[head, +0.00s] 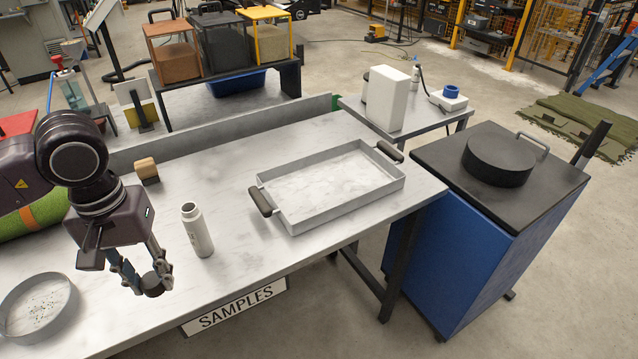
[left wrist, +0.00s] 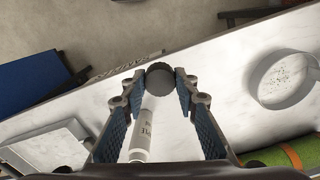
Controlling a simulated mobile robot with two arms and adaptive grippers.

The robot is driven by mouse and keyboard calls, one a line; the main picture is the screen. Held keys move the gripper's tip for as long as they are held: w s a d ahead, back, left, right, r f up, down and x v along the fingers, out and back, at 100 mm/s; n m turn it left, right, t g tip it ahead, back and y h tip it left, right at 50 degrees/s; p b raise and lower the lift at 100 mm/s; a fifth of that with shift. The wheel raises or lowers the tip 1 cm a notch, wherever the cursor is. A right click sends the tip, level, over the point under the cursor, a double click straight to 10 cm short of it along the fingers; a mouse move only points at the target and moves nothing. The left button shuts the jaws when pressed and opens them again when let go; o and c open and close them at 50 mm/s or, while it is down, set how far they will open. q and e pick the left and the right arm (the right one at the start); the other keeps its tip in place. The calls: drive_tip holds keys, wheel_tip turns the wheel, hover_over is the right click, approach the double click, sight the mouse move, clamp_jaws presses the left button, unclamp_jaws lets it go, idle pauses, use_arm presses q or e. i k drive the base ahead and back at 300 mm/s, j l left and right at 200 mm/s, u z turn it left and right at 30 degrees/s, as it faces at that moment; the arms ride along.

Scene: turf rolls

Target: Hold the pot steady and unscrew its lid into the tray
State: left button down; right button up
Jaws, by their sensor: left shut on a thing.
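The pot (head: 198,232) is a slim white bottle with a narrow neck. It stands upright on the bench with its mouth uncovered, and no gripper touches it. My left gripper (head: 153,280) is to the left of the pot and nearer the front, shut on a small dark round lid (head: 153,288). In the left wrist view the lid (left wrist: 160,77) sits between the fingertips, and the pot (left wrist: 146,130) shows beyond the fingers. The tray (head: 335,206) is a shallow grey metal box with two dark handles, empty, to the right of the pot. My right gripper is out of view.
A round sieve-like dish (head: 67,318) with coloured specks lies at the front left. A small wooden-topped block (head: 147,170) stands behind the pot. A blue cabinet (head: 455,260) stands right of the bench. The bench between pot and tray is clear.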

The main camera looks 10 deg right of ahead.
sight(193, 217)
drive_tip(key=i+l, duration=0.15)
drive_tip(key=l, duration=0.2)
drive_tip(key=i+l, duration=0.2)
drive_tip(key=l, duration=0.2)
drive_tip(key=i+l, duration=0.15)
drive_tip(key=l, duration=0.2)
drive_tip(key=i+l, duration=0.2)
drive_tip(key=l, duration=0.15)
drive_tip(key=i+l, duration=0.15)
drive_tip(key=l, duration=0.25)
drive_tip(key=j+u, duration=0.05)
